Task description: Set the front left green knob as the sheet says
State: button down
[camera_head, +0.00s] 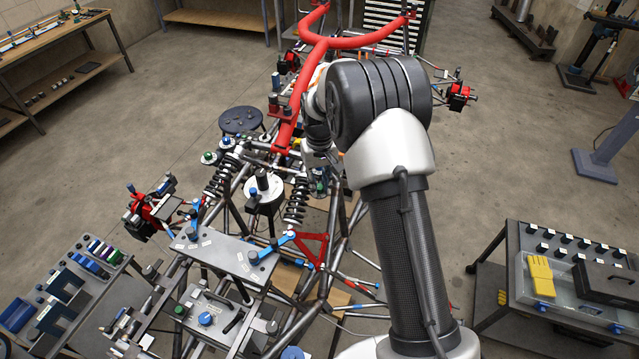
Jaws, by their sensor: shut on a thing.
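My gripper (319,174) is reached down to the top of the right-hand coil-spring shock (297,203), near the middle of the chassis. It is small and partly covered by my own arm. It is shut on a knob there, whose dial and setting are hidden. The left-hand shock (221,176) has a green knob (208,157) and, close by, a blue knob (228,143), both apart from my gripper. I cannot make out a readable sheet in this view.
Dark and red chassis tubes (314,62) rise around my gripper. A metal plate (221,248) crosses the near part of the chassis. A cart (565,280) with a yellow item stands at right, a workbench (55,45) at far left.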

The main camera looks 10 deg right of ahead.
aim_at(320, 187)
jog(key=m+b, duration=0.1)
jog(key=m, duration=0.2)
jog(key=shift+m+b, duration=0.3)
jog(key=shift+b, duration=0.1)
jog(key=shift+m+b, duration=0.5)
jog(key=shift+m, duration=1.4)
jog(key=c, duration=1.4)
grip_release()
jog(key=shift+r, duration=0.1)
notch_tip(320, 187, up, 12)
jog(key=shift+f, duration=0.1)
jog(key=shift+s, duration=0.1)
